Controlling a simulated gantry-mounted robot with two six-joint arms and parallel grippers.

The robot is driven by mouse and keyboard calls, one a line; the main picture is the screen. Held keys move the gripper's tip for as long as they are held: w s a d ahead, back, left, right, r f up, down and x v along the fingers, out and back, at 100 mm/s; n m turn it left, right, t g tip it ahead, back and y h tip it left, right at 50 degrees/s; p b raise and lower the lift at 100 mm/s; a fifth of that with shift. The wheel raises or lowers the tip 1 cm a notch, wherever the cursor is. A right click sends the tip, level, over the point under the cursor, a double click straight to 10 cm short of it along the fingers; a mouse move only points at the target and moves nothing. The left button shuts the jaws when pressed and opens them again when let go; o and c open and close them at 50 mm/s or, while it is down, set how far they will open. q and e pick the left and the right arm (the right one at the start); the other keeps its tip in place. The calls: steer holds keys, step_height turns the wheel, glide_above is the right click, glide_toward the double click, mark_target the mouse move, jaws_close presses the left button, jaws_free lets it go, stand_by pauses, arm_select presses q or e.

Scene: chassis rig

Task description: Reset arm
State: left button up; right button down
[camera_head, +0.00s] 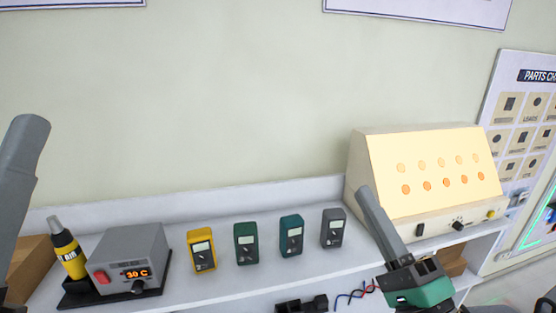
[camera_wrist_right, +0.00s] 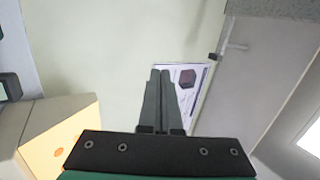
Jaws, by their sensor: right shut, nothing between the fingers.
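My right gripper (camera_head: 366,192) is raised in front of the lit panel box at the right of the head view. Its long grey fingers point up and to the left, above a green and black body. In the right wrist view its fingers (camera_wrist_right: 160,74) lie side by side, shut, with nothing between them. At the left edge of the head view a grey part of my left gripper (camera_head: 22,155) stands upright. Only one side of it shows, so its opening cannot be told.

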steer(key=s+d+r+n+t+h, duration=0.2)
steer(key=s+r+n, duration=0.3)
steer(key=s+r, duration=0.2)
steer(key=s+d+r+n+t+h, duration=0.2)
steer(key=s+r+n+t, duration=0.1)
steer(key=s+r+n, duration=0.3)
step_height(320, 180, down, 53)
steer(key=d+n+h+b, duration=0.1)
steer(key=n+h+b, duration=0.1)
steer(key=b, duration=5.1)
steer(key=shift+s+d+n, duration=0.15)
steer(key=shift+s+n, duration=0.05)
steer(key=shift+n, duration=0.1)
steer(key=shift+d+h, duration=0.1)
steer(key=shift+h, duration=0.3)
